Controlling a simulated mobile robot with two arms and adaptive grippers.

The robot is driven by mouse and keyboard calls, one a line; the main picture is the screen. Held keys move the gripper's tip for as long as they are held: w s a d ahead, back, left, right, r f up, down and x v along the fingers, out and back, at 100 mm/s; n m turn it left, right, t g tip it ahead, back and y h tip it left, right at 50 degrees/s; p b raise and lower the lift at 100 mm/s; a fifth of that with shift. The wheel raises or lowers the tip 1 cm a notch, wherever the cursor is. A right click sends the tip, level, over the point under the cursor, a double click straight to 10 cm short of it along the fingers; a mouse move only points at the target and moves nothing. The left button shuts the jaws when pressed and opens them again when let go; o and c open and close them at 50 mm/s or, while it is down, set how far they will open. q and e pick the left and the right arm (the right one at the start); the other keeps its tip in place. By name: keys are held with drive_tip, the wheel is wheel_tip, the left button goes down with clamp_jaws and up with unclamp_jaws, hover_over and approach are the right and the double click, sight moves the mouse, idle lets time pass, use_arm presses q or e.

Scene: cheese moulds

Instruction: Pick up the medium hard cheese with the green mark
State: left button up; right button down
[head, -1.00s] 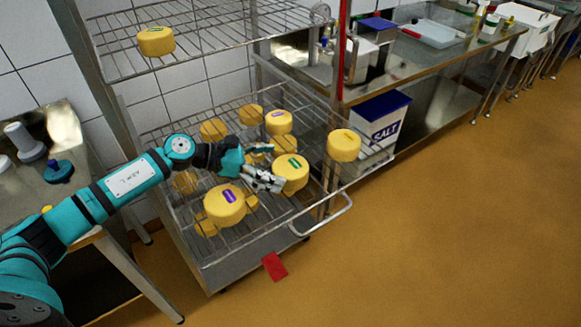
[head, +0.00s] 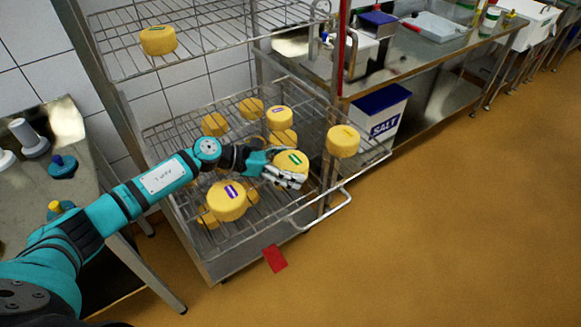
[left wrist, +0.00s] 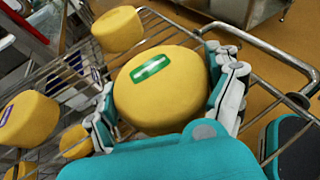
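The yellow cheese wheel with the green mark (head: 291,159) lies on the lower wire rack near its front side, green label up. It fills the middle of the left wrist view (left wrist: 160,98). My left gripper (head: 290,168) is open around this cheese, one finger on each side. In the left wrist view the fingers (left wrist: 172,82) stand close to its left and right flanks; I cannot tell whether both touch. My right gripper is not in view.
Purple-marked cheeses stand nearby, one at the front left (head: 228,201) and one behind (head: 278,118). An unmarked-looking cheese (head: 343,141) sits to the right. The trolley's bent handle (head: 323,210) runs close by. The upper rack (head: 215,40) hangs above at the back.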

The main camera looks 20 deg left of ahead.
sight(291, 161)
use_arm(q)
drive_tip(key=shift+c, duration=0.6)
drive_tip(key=shift+r, duration=0.1)
drive_tip(key=shift+w+r, duration=0.1)
drive_tip(key=shift+r, duration=0.4)
wheel_tip(291, 161, up, 2)
drive_tip(key=shift+r+b, duration=0.1)
drive_tip(key=shift+b, duration=0.55)
drive_tip(key=s+d, duration=0.2)
drive_tip(key=s, duration=0.3)
drive_tip(key=s+d+r, duration=0.1)
drive_tip(key=s+d, duration=0.1)
drive_tip(key=s, duration=0.3)
drive_tip(key=s+d, duration=0.2)
drive_tip(key=s, duration=0.3)
drive_tip(key=shift+r, duration=0.35)
